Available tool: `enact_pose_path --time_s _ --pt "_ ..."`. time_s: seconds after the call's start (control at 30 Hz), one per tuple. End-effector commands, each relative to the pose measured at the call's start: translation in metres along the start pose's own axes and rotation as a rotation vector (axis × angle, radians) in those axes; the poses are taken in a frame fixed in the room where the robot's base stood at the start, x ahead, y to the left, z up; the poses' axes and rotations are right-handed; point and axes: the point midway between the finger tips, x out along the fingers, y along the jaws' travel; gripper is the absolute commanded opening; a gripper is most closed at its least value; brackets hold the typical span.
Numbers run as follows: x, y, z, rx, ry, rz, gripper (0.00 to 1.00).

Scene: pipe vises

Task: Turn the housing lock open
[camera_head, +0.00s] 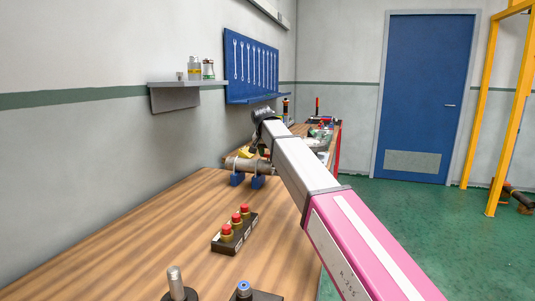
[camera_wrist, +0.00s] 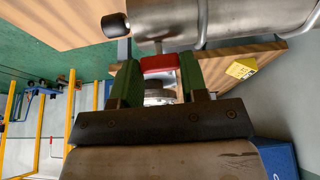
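A grey metal cylindrical housing (camera_wrist: 225,18) fills the top of the wrist view. A red block (camera_wrist: 158,63), which looks like the lock's handle, sits just below it. My gripper (camera_wrist: 159,72) has its two green fingers on either side of this red block. The block spans the gap between the fingertips, but I cannot tell whether they press on it. A round grey part (camera_wrist: 158,95) shows between the fingers. In the head view, my arm hides most of the area around my gripper, and the lock cannot be made out there.
On the wooden workbench (camera_head: 150,225), a pipe (camera_head: 240,163) rests on blue supports (camera_head: 257,181). A blue wrench board (camera_head: 250,65) and a shelf (camera_head: 175,90) are on the wall. A yellow block (camera_wrist: 241,68) shows in the wrist view.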

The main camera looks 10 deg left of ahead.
Motion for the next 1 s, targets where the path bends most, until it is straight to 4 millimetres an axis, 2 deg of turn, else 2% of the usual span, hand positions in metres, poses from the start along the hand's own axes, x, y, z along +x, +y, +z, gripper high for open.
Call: enact_pose_path --time_s 0.27,0.47,1.0 --pt "-0.0001 0.0007 0.0002 -0.039 0.000 -0.016 0.17" --pt "-0.0001 0.0016 0.0006 -0.142 -0.001 -0.059 0.17" --pt "0.0004 0.0037 -0.0010 -0.600 0.000 -0.251 0.17"
